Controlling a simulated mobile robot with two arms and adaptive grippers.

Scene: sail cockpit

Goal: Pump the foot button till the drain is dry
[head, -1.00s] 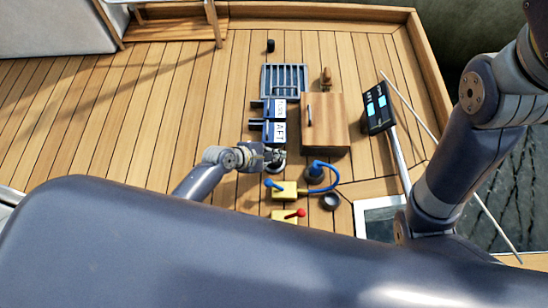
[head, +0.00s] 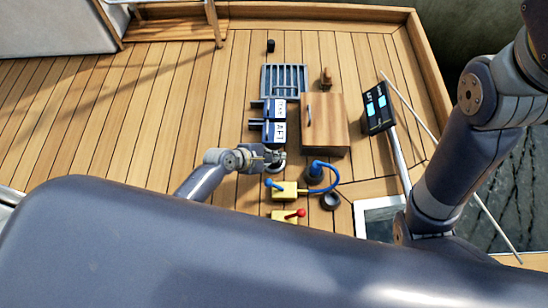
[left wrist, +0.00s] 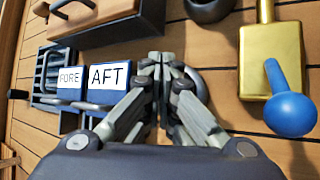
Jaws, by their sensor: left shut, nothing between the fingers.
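A pale round metal piece (head: 278,165), which looks like the foot button, sits on the deck below the blue AFT box. My left gripper (head: 274,157) is right over it and hides much of it. In the left wrist view my fingertips (left wrist: 162,60) are together with nothing between them. A grey curved rim (left wrist: 200,82) shows just behind them. Whether the fingers press on it I cannot tell. A blue-grey slatted grate (head: 284,78), perhaps the drain, lies farther up the deck; any water in it is too small to see. My right gripper is out of view.
Blue boxes marked FORE (left wrist: 70,82) and AFT (left wrist: 110,78) stand beside a wooden cabinet (head: 325,123). Yellow blocks with a blue lever (left wrist: 290,112) and a red knob (head: 301,212) are close by. A display (head: 378,108) stands right. The left deck is clear.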

